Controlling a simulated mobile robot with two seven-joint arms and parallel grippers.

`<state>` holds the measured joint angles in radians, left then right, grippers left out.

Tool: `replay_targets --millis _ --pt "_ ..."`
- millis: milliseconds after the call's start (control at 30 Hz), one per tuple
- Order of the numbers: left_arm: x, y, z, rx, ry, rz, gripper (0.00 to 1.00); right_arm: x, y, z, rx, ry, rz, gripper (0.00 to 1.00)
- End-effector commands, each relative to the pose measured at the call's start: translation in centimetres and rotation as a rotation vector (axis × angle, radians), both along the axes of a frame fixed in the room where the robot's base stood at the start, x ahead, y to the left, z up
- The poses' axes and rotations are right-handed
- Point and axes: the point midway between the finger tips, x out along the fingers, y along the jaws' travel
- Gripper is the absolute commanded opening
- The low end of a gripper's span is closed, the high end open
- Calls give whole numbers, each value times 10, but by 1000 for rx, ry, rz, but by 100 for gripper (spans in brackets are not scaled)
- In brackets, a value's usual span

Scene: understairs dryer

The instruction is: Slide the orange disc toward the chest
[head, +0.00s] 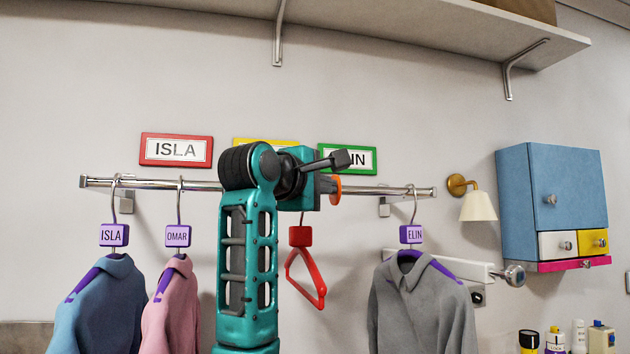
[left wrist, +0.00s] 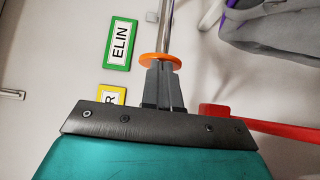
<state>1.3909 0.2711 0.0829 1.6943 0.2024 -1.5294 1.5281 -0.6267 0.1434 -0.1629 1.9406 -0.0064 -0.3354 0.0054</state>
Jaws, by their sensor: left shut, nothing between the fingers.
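The orange disc (head: 336,190) sits around the metal rail (head: 376,190), right of the rail's middle. In the left wrist view the disc (left wrist: 160,61) shows just beyond the fingertips. My left gripper (head: 321,186) is at the rail on the disc's left side. Its fingers are shut with nothing between them, and the tips (left wrist: 160,72) are at the disc's near face; I cannot tell whether they touch. The blue wall chest (head: 545,180) with white, yellow and pink drawers hangs at the right, beyond the rail's end. My right gripper is not in view.
Blue, pink and grey (head: 415,300) garments hang from the rail; the grey one is right of the disc. A red hanger (head: 305,270) hangs below my gripper. Name signs are above the rail. A wall lamp (head: 478,205) is between rail and chest. A shelf (head: 400,30) runs overhead.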

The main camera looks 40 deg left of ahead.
Motion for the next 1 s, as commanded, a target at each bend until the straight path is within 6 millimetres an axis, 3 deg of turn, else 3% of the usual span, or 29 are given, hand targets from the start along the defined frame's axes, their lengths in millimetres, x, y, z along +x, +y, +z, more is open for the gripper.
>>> replay_targets --millis 367,700,1000 --pt "2 0 0 0 0 0 0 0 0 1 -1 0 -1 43" --pt "33 -27 1 0 2 -1 0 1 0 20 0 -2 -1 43" --pt "33 -27 -1 0 0 0 0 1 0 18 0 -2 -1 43"
